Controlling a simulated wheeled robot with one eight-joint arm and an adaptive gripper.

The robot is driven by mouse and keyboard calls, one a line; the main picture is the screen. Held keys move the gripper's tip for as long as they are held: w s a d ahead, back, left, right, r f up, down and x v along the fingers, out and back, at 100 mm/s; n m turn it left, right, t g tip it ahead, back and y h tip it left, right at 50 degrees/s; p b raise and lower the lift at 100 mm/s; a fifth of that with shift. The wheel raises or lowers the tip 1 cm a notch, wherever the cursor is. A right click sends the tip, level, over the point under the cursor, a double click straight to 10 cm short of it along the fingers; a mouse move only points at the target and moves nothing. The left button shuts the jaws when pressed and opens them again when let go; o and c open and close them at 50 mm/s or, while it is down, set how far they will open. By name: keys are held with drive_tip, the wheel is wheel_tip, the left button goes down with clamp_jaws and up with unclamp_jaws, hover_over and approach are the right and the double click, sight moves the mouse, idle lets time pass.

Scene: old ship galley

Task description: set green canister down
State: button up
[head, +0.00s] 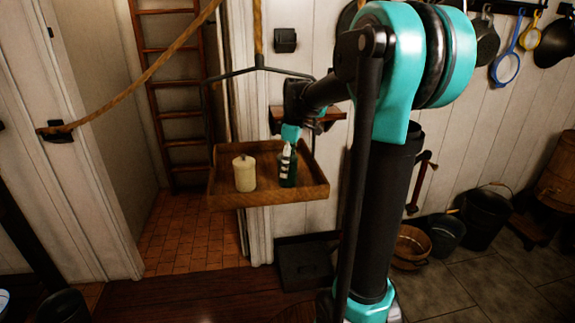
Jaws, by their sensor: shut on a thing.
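The green canister (288,170) is dark green and upright, over the right part of a hanging wooden tray (280,199). My gripper (288,157) is shut on the canister from above, its fingers covering part of the canister's side. The canister's bottom appears at or just above the tray floor; I cannot tell whether it touches.
The tray hangs from a dark bar (260,70) and rope. A small wooden shelf (330,113) is on the wall behind. Bare tray floor shows between the canisters. A ladder (168,85) stands left; buckets (485,217) sit on the floor at right.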

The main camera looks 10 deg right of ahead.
drive_tip(key=o, duration=1.6)
drive_tip(key=shift+c, duration=0.2)
drive_tip(key=r, duration=0.4)
drive_tip(key=d+r, duration=0.1)
drive_tip(key=r, duration=0.7)
drive_tip(key=shift+s+d+r, duration=0.1)
drive_tip(key=shift+s+d, duration=0.05)
drive_tip(key=shift+s, duration=0.15)
